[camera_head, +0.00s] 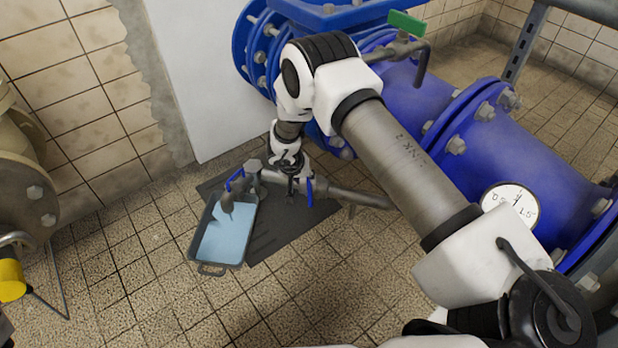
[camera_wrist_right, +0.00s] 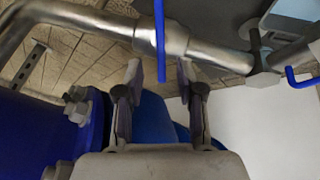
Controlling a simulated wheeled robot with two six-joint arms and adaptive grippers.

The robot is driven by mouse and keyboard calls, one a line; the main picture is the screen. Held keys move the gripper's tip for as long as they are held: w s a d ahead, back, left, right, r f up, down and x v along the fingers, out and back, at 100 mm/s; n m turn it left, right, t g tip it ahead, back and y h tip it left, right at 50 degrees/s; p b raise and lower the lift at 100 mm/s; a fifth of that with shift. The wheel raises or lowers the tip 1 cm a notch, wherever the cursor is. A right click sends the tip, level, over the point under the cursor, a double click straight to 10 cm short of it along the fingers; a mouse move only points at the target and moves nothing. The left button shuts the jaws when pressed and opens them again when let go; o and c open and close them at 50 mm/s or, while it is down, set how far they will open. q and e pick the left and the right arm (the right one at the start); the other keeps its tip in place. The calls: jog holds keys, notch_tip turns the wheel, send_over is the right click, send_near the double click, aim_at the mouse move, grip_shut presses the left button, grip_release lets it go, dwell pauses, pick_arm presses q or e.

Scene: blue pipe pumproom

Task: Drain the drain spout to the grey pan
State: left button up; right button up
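The grey pan (camera_head: 208,268) sits on the floor in the head view, with a light-blue surface inside that looks like liquid. The drain spout (camera_head: 228,200) hangs over the pan's far end; I cannot make out a stream. A metal pipe (camera_head: 350,196) runs from the spout to the right. It carries a blue lever (camera_head: 309,192) beside my right gripper (camera_head: 296,188). Another blue lever (camera_head: 234,178) is at the spout. In the right wrist view, my right gripper (camera_wrist_right: 159,82) is open, with a blue lever (camera_wrist_right: 160,40) between and beyond its fingertips. My left gripper is not in view.
A large blue pipe (camera_head: 490,140) with bolted flanges fills the right side, bearing a gauge (camera_head: 511,207) and a green-handled valve (camera_head: 405,23). A dark mat (camera_head: 292,226) lies beside the pan. A beige flange (camera_head: 30,195) stands at left.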

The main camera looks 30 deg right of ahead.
aim_at(309, 186)
jog(key=b+x, duration=0.4)
jog(key=x, duration=0.4)
jog(key=shift+s+a+f+b, duration=0.1)
jog(key=shift+b, duration=0.25)
grip_shut()
